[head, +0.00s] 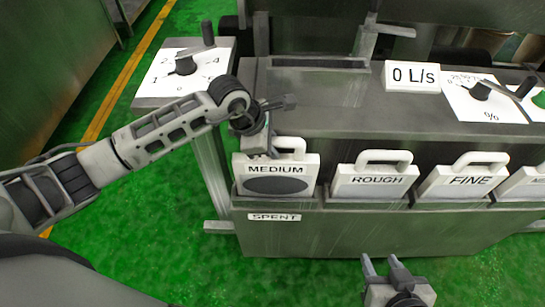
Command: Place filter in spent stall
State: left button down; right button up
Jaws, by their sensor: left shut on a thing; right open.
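The filter marked MEDIUM (276,186) is a white panel with a dark oval and a loop handle. It is upright at the leftmost stall, directly above the SPENT label (274,217). Its top edge is a little higher than that of the filters beside it; whether its base is fully down is hidden by the front rail. My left gripper (266,148) is shut on its handle, and the wrist partly hides the grip. My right gripper (383,266) is open and empty at the bottom, in front of the rack and apart from it.
Filters marked ROUGH (373,187) and FINE (463,187) stand to the right, with another cut off at the edge. A dial panel (184,72) is behind my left arm. A 0 L/s sign (412,76) and a percent dial (482,98) are on the machine top. Green floor is clear in front.

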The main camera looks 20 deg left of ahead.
aim_at(276, 169)
pick_arm(q)
jog(key=shift+f, duration=1.85)
jog(key=shift+f, duration=0.2)
jog(key=c, duration=1.2)
grip_release()
jog(key=shift+c, duration=0.2)
jog(key=shift+r, duration=0.15)
